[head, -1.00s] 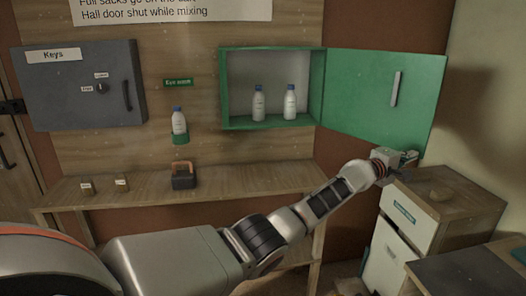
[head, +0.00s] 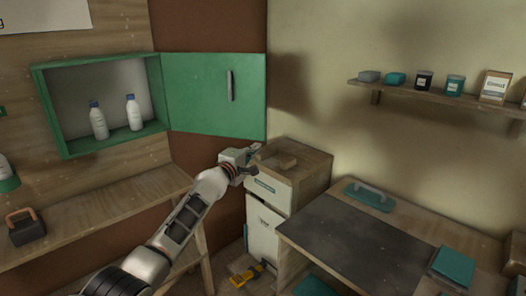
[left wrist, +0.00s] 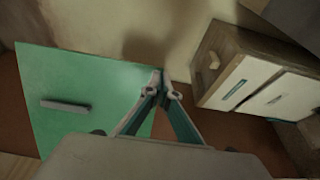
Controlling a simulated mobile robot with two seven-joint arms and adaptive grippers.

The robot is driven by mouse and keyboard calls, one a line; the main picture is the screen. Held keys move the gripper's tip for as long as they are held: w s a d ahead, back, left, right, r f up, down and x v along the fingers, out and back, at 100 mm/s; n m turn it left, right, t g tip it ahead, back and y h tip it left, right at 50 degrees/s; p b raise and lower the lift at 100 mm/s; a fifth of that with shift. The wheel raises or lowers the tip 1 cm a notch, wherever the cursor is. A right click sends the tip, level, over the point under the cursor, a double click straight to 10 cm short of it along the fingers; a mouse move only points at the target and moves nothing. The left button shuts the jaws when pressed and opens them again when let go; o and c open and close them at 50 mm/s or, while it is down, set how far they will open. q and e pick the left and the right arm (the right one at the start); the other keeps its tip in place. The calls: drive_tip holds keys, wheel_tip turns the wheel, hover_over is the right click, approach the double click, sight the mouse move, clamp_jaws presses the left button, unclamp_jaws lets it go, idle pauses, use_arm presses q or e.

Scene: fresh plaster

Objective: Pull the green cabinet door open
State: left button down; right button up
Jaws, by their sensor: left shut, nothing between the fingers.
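The green cabinet (head: 66,112) on the wall stands wide open, with two white bottles inside. Its green door (head: 200,95) is swung out to the right and has a vertical grey handle (head: 230,86). In the left wrist view the door (left wrist: 75,85) and its handle (left wrist: 66,106) lie to the left of the fingers. My left gripper (head: 256,160) is just below the door's lower right corner, with its fingers together and empty. The fingertips also show in the left wrist view (left wrist: 158,82), near the door's edge; I cannot tell whether they touch it. My right gripper is not in view.
A small drawer cabinet (head: 263,217) stands below and right of my left gripper. A workbench (head: 360,245) with a dark top is at the right. A wall shelf (head: 440,93) holds jars and boxes. A wooden bench (head: 100,220) runs below the green cabinet.

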use_arm(q)
drive_tip(key=s+d, duration=0.4)
drive_tip(key=s, duration=0.3)
drive_tip(key=s+a+f+m+g+y, duration=0.15)
drive_tip(key=s+a+f, duration=0.35)
drive_tip(key=f, duration=0.5)
drive_tip(key=s+a+f+m+y, duration=0.1)
drive_tip(key=s+a+f+m, duration=0.25)
drive_tip(key=s+f, duration=0.5)
drive_tip(key=s+a+f+m+g+y, duration=0.15)
drive_tip(key=s+a+f, duration=0.35)
drive_tip(key=f, duration=0.6)
drive_tip(key=s+a+f+m+g, duration=0.1)
drive_tip(key=s+a+f+m, duration=0.1)
drive_tip(key=s, duration=0.8)
drive_tip(key=s+a+f+m+g+y, duration=0.1)
drive_tip(key=s+f+m, duration=0.4)
drive_tip(key=s, duration=0.5)
drive_tip(key=s+a+f+m+g, duration=0.1)
drive_tip(key=s+a+f+m, duration=0.2)
drive_tip(key=s, duration=0.7)
wheel_tip(320, 180, down, 2)
drive_tip(key=shift+s+a+f+m+y+b, duration=0.1)
drive_tip(key=shift+s+a+m+y+b, duration=0.05)
drive_tip(key=shift+a+m+y+b, duration=0.2)
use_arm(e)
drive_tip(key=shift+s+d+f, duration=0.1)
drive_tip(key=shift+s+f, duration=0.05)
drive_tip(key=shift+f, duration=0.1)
